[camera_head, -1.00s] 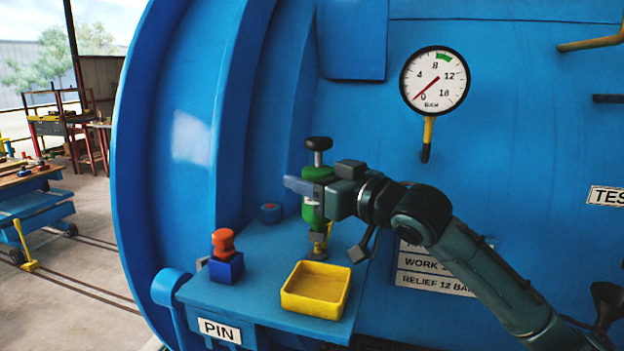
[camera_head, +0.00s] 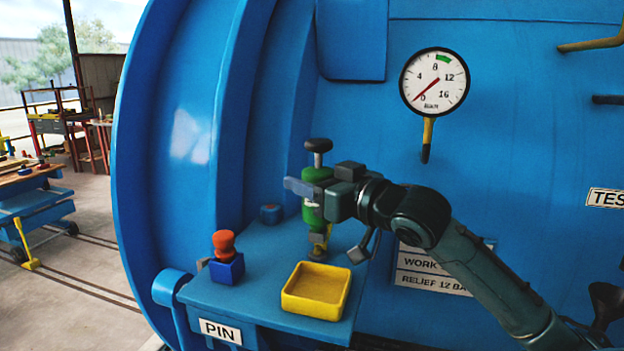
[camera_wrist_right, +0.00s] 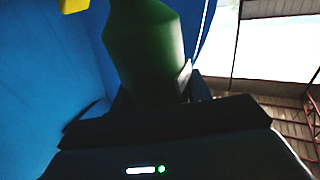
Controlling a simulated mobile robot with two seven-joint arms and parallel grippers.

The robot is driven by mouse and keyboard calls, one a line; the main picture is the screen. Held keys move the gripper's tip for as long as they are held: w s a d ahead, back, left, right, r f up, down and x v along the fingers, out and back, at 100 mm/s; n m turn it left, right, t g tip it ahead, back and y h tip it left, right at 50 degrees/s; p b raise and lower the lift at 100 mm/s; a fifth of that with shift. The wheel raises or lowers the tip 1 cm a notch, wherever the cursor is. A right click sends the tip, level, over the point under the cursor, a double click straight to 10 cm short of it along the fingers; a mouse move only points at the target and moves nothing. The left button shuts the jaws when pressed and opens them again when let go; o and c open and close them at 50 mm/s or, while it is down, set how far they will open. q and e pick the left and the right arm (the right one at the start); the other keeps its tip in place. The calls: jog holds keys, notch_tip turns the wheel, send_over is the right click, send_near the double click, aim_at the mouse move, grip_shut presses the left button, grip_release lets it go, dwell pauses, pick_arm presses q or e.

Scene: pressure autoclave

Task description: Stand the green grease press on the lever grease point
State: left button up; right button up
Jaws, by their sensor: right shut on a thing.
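The green grease press (camera_head: 313,208), with a black knob on top, is upright above the blue shelf. My right gripper (camera_head: 309,189) is shut around its upper body. Below the green body are a grey and yellow piece and a small brass-coloured round piece (camera_head: 318,254) at shelf level. I cannot tell which of these is the lever grease point, or whether the press touches it. In the right wrist view the green body (camera_wrist_right: 150,50) stands in front of the dark gripper; its lower end is hidden. My left gripper is out of view.
A yellow tray (camera_head: 316,308) lies at the shelf's front. A pressure gauge (camera_head: 434,81) is on the blue vessel wall. The shelf (camera_head: 255,300) has bare room between these.

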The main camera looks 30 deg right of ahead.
jog(key=shift+f+b, duration=0.85)
jog(key=shift+f, duration=0.15)
jog(key=shift+r, duration=0.1)
dwell(0.3)
jog(key=shift+r+p, duration=0.65)
jog(key=shift+p, duration=0.25)
jog(key=shift+p, duration=0.55)
dwell(1.2)
jog(key=shift+f+b, duration=0.5)
jog(key=shift+f, duration=0.3)
jog(key=o, duration=1.4)
jog(key=shift+f, duration=0.15)
